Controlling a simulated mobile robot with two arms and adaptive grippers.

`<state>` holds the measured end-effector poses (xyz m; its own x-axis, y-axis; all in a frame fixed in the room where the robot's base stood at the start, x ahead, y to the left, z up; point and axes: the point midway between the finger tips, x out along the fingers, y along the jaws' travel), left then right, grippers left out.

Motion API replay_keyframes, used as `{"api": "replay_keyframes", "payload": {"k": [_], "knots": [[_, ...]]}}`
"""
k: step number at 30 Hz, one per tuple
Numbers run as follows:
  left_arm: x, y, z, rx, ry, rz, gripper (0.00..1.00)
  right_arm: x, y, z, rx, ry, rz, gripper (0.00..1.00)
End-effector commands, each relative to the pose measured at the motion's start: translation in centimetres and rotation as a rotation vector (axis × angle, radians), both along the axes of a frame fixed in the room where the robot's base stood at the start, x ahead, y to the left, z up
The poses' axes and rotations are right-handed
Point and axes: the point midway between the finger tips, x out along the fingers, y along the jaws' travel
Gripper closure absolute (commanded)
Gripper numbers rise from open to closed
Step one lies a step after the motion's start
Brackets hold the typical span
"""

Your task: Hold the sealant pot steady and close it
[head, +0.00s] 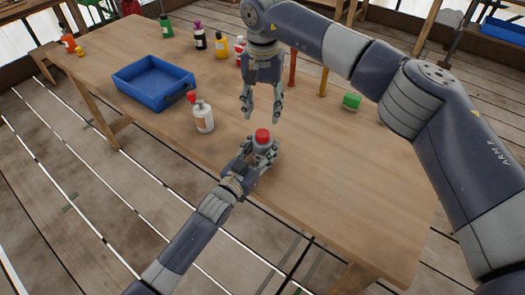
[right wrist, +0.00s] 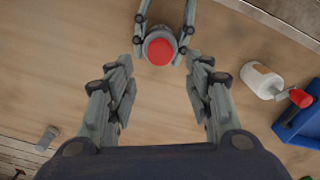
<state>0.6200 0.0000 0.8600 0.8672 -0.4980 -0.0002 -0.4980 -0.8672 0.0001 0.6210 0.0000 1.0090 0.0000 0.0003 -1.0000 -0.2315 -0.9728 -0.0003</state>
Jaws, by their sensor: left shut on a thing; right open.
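The sealant pot (head: 262,145) stands upright near the table's front edge, with a red lid (head: 262,135) on top. How tightly the lid sits, I cannot tell. My left gripper (head: 262,156) is shut around the pot's body from the front. The right wrist view shows the red lid (right wrist: 159,51) from above, with the left gripper's fingers (right wrist: 163,30) on both sides of the grey pot. My right gripper (head: 262,118) points down, open and empty, above and apart from the lid. Its spread fingers (right wrist: 162,85) also show in the right wrist view.
A white bottle with a red top (head: 203,117) stands left of the pot, and a blue tray (head: 125,85) lies beyond it. Several bottles stand at the back. The wooden table (head: 330,180) is clear right of the pot.

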Motion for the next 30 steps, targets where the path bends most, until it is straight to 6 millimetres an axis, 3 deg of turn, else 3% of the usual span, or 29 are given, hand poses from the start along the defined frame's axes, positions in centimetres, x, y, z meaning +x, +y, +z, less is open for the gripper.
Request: {"api": "replay_keyframes", "payload": {"k": [7,21,30], "knots": [[0.0,0.0,-0.1,0.000,0.001,0.000,1.00,-0.1,0.0,-1.1,0.000,0.003,-0.001,0.53],[0.0,0.0,0.0,0.000,0.001,0.000,1.00,0.0,0.0,-7.4,0.000,0.001,-0.002,0.53],[0.0,0.0,0.0,0.000,0.001,0.000,1.00,0.0,0.0,-8.0,-0.001,-0.001,-0.002,0.53]]}}
